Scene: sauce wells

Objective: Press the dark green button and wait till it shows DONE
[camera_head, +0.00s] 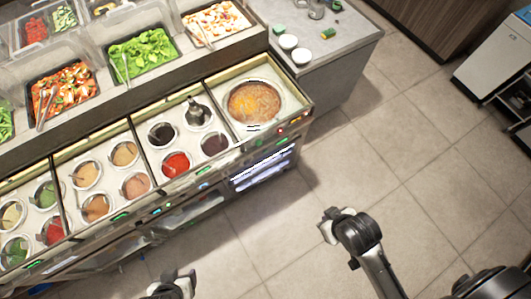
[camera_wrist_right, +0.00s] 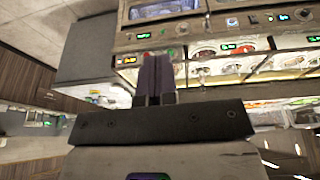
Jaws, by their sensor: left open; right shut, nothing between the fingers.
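The counter's front control strip (camera_head: 165,208) carries small lit displays and buttons. A green-lit display (camera_head: 253,128) and a small red light (camera_head: 281,132) are near its right end, by the soup well. I cannot tell which button is the dark green one, and no DONE is readable. My left gripper (camera_head: 172,279) is open at the bottom edge, partly cut off, in front of the counter. My right gripper (camera_head: 334,214) is shut and empty, apart from the counter in the head view. In the right wrist view its closed dark fingers (camera_wrist_right: 154,62) overlap the panel, contact unclear.
A soup well (camera_head: 253,92) and several sauce wells fill the counter top. Food trays, one with greens (camera_head: 143,55), stand behind. A grey side table (camera_head: 345,42) holds small bowls. The tiled floor (camera_head: 410,160) to the right is clear.

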